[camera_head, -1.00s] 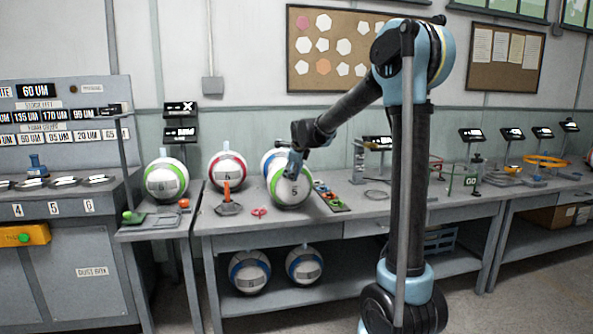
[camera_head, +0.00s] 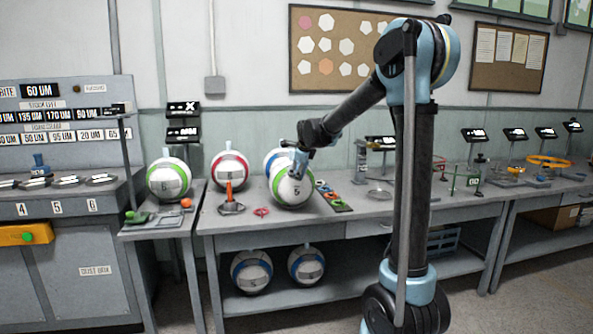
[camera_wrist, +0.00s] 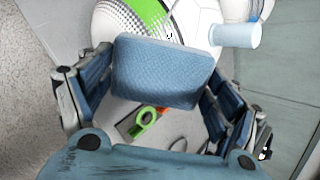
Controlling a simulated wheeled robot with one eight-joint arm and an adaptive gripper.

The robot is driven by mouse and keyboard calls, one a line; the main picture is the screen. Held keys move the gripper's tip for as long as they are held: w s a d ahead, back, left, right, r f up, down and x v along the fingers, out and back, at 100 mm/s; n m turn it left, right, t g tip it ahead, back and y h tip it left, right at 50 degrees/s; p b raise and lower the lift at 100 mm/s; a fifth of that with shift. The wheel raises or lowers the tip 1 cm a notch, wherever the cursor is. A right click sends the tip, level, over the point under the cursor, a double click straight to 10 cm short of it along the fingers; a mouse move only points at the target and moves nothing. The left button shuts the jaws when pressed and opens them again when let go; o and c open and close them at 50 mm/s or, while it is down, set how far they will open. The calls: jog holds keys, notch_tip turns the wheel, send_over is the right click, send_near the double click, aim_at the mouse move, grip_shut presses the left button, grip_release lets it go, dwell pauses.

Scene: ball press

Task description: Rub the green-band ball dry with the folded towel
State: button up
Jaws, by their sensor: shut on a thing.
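The green-band ball (camera_head: 293,194) sits on the middle bench beneath my gripper (camera_head: 299,163). In the wrist view the white ball (camera_wrist: 190,22) with its green dotted band shows at the top. The folded towel (camera_wrist: 165,72) is a blue textured pad held between my gripper's fingers (camera_wrist: 158,80). It overlaps the ball's near side in that view; whether it touches is hard to tell. My gripper is shut on the towel. Part of the ball is hidden behind the towel and the gripper.
Another green-band ball (camera_head: 168,180) stands on the left stand. A red-band ball (camera_head: 229,170) and a partly hidden blue-band ball (camera_head: 273,157) are close by.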

jog(key=shift+d, duration=0.15)
jog(key=shift+s+a, duration=0.2)
jog(key=shift+a, duration=0.55)
jog(key=shift+s+a, duration=0.2)
jog(key=shift+a, duration=0.5)
jog(key=shift+d, duration=0.15)
jog(key=shift+w+d, duration=0.25)
jog(key=shift+d, duration=0.4)
jog(key=shift+w+d, duration=0.2)
jog(key=shift+d, duration=0.45)
jog(key=shift+s+a, duration=0.25)
jog(key=shift+a, duration=0.5)
jog(key=shift+s+a, duration=0.2)
jog(key=shift+a, duration=0.5)
jog(key=shift+d, duration=0.1)
jog(key=shift+w+d, duration=0.25)
jog(key=shift+d, duration=0.45)
jog(key=shift+w+d, duration=0.2)
jog(key=shift+d, duration=0.45)
